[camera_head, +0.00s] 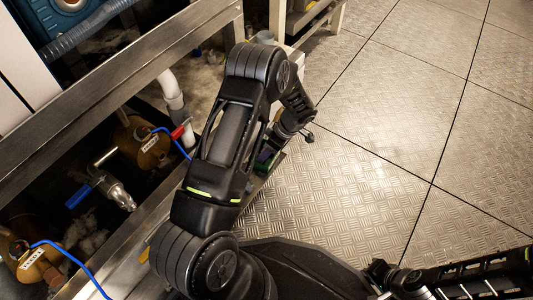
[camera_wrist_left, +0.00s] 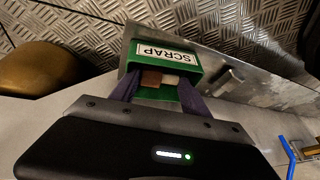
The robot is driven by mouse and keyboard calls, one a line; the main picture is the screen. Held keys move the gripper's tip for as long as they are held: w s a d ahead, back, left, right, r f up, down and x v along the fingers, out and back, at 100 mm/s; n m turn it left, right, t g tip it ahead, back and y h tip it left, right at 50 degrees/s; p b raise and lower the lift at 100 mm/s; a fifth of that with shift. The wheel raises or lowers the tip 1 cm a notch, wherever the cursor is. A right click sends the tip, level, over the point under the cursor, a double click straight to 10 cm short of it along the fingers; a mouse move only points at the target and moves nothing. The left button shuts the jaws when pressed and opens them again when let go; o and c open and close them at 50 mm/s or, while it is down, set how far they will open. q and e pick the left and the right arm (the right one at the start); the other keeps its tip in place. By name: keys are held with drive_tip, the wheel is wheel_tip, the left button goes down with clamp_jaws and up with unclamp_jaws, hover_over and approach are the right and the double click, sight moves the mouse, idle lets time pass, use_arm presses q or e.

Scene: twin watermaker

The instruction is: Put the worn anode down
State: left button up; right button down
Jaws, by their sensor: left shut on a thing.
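My left gripper (camera_wrist_left: 158,92) shows in the left wrist view, its two purple fingers at the mouth of a green box (camera_wrist_left: 190,68) labelled SCRAP. It is shut on the worn anode, which is hard to make out. A brown block (camera_wrist_left: 152,78) and a pale piece (camera_wrist_left: 170,80) show between the fingers at the box opening; I cannot tell which of them is the anode. In the head view my left arm hides most of the gripper. My right gripper is not in view.
A grey metal cylinder (camera_wrist_left: 230,77) lies beside the box. A rounded brass body (camera_wrist_left: 38,68) is at the left. In the head view, a metal frame rail (camera_head: 110,80), brass housings (camera_head: 150,150) and a blue-handled valve (camera_head: 80,195) stand left. The plate floor (camera_head: 390,150) is clear.

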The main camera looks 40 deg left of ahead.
use_arm(q)
drive_tip(key=shift+f, duration=0.1)
drive_tip(key=shift+f, duration=0.15)
drive_tip(key=o, duration=1.2)
drive_tip(key=shift+s, duration=0.1)
drive_tip(key=shift+c, duration=0.2)
drive_tip(key=shift+o, duration=0.4)
drive_tip(key=shift+f, duration=0.1)
drive_tip(key=shift+s, duration=0.1)
drive_tip(key=p+v, duration=0.4)
drive_tip(key=v, duration=0.8)
drive_tip(key=shift+w+r+p, duration=0.25)
drive_tip(key=shift+p, duration=0.15)
